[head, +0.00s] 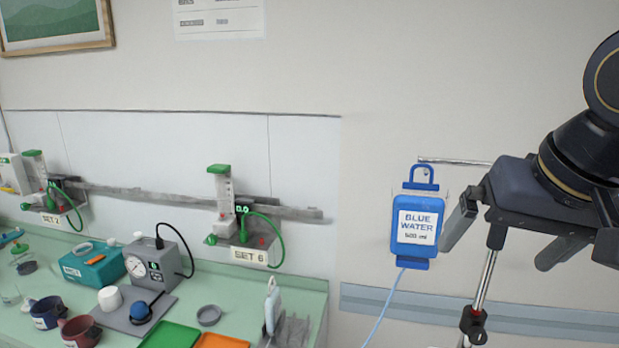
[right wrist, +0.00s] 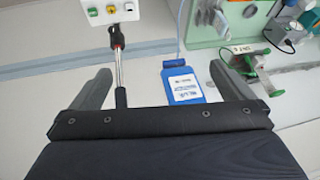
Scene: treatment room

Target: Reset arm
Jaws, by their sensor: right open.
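My right gripper (head: 495,257) is raised at the right side of the head view, its two fingers spread and nothing between them. In the right wrist view its fingers (right wrist: 159,70) also stand wide apart. A blue bag labelled BLUE WATER (head: 416,262) hangs upright by its loop at a metal rod (head: 455,162), just left of my right gripper in the head view. In the right wrist view the bag (right wrist: 183,87) shows beyond the fingers, apart from them. My left gripper is not in view.
A metal pole (head: 485,283) stands below my right gripper. A pale tube (head: 385,305) runs down from the bag. The green counter (head: 310,294) at left holds a gauge box (head: 153,266), mugs and trays. A SET 6 unit (head: 240,232) is on the wall rail.

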